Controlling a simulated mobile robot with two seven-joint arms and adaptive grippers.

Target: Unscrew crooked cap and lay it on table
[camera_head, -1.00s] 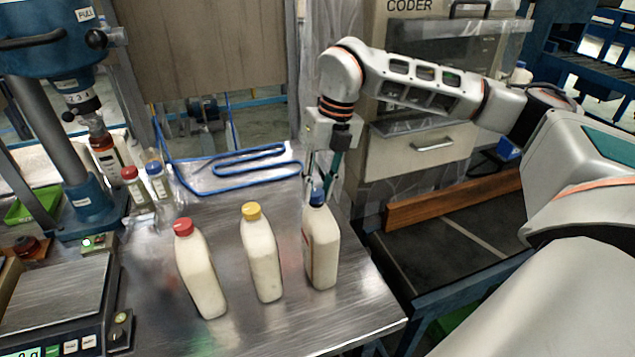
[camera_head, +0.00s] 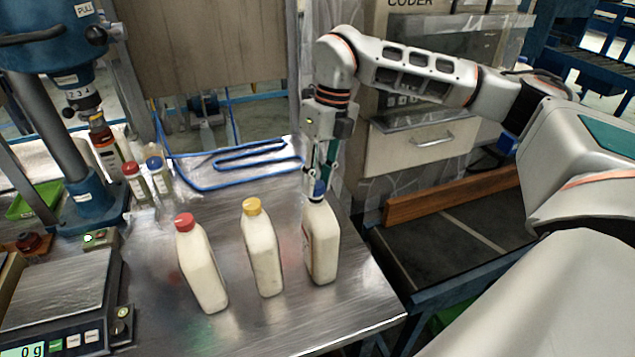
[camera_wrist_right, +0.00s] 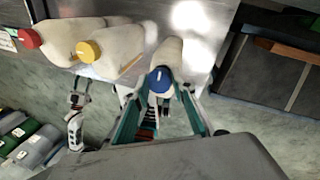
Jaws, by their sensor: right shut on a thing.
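Three cream bottles stand in a row on the metal table (camera_head: 150,310). The right one (camera_head: 322,245) has a blue cap (camera_head: 319,190), the middle one (camera_head: 262,255) a yellow cap (camera_head: 251,206), the left one (camera_head: 203,270) a red cap (camera_head: 184,222). My right gripper (camera_head: 320,188) points down from above and is shut on the blue cap, partly covering it. In the right wrist view the blue cap (camera_wrist_right: 160,79) shows between the teal fingers. What looks like my left gripper (camera_wrist_right: 78,98) shows small there, its jaws unclear; the head view does not show it.
A digital scale (camera_head: 60,300) sits at the front left. Behind it stand a blue drill press (camera_head: 90,205) and small bottles (camera_head: 150,178). A bent blue tube (camera_head: 240,162) lies at the back. Bare table lies in front of the bottles; its right edge is close to the blue-capped bottle.

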